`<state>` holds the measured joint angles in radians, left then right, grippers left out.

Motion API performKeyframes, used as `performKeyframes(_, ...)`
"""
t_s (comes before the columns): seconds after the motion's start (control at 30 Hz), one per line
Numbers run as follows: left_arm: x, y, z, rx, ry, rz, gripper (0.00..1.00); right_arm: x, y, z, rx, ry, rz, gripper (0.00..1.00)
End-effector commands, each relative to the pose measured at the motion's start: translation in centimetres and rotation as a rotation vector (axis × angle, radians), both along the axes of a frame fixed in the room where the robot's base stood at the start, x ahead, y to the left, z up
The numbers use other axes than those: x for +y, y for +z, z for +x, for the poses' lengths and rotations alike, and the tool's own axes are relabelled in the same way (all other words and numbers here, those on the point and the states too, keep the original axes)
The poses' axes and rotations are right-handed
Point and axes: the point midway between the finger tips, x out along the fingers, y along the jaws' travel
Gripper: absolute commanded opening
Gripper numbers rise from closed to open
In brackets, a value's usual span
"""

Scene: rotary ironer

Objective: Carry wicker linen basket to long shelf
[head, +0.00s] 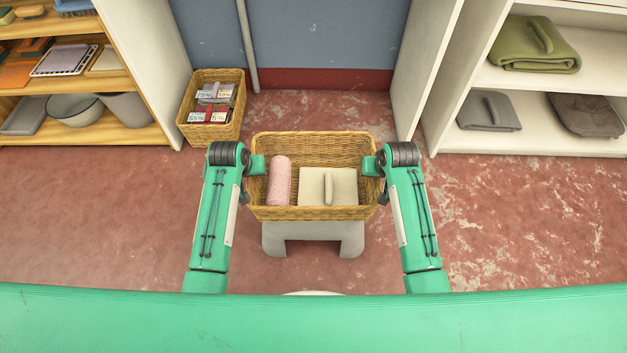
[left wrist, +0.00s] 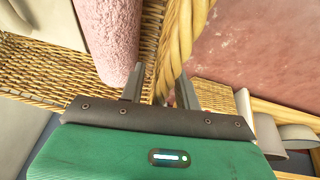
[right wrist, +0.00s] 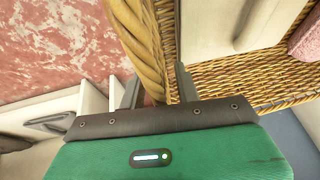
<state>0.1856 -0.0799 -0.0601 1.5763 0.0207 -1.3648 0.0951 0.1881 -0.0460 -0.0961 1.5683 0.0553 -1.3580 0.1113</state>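The wicker linen basket (head: 312,213) is in the middle of the head view, level, directly over a grey stool (head: 313,240). I cannot tell whether it touches the stool. It holds a pink rolled towel (head: 279,181) and a cream folded cloth (head: 315,188). My left gripper (head: 258,166) is at the basket's left end, with its fingers shut around the braided rim (left wrist: 178,45). My right gripper (head: 371,166) is at the right end, its fingers shut around the rim there (right wrist: 140,40).
A smaller wicker basket (head: 210,132) with boxes stands on the floor behind left. A wooden shelf (head: 85,132) is at the left. A white shelf (head: 560,146) with folded cloths is at the right. Red floor (head: 510,220) is clear on both sides.

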Motion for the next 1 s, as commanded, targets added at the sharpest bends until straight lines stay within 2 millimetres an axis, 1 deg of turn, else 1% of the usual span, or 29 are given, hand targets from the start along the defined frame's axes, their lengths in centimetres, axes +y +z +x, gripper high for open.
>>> performKeyframes(0.07, 0.0, 0.0, 0.0, 0.000, 0.000, 0.000, 0.33, 0.0, 0.0, 0.0, 0.000, 0.000, 0.000, 0.33)
performKeyframes(0.2, 0.0, 0.0, 0.0, 0.000, 0.000, 0.000, 0.05, 0.0, 0.0, 0.0, 0.000, 0.000, 0.000, 0.05)
performKeyframes(0.23, 0.0, 0.0, 0.0, 0.000, 0.000, 0.000, 0.00, 0.0, 0.0, 0.0, 0.000, 0.000, 0.000, 0.00)
performKeyframes(0.67, 0.0, 0.2, 0.0, -0.001, 0.000, 0.000, 0.00, 0.0, 0.2, 0.0, -0.001, 0.000, 0.000, 0.00)
performKeyframes(0.87, 0.0, 1.1, 0.0, -0.001, 0.000, 0.000, 0.00, 0.0, 1.1, 0.0, -0.001, 0.000, 0.000, 0.00)
performKeyframes(1.0, 0.0, 2.2, 0.0, -0.001, 0.000, 0.000, 0.00, 0.0, 2.2, 0.0, -0.001, 0.000, 0.000, 0.00)
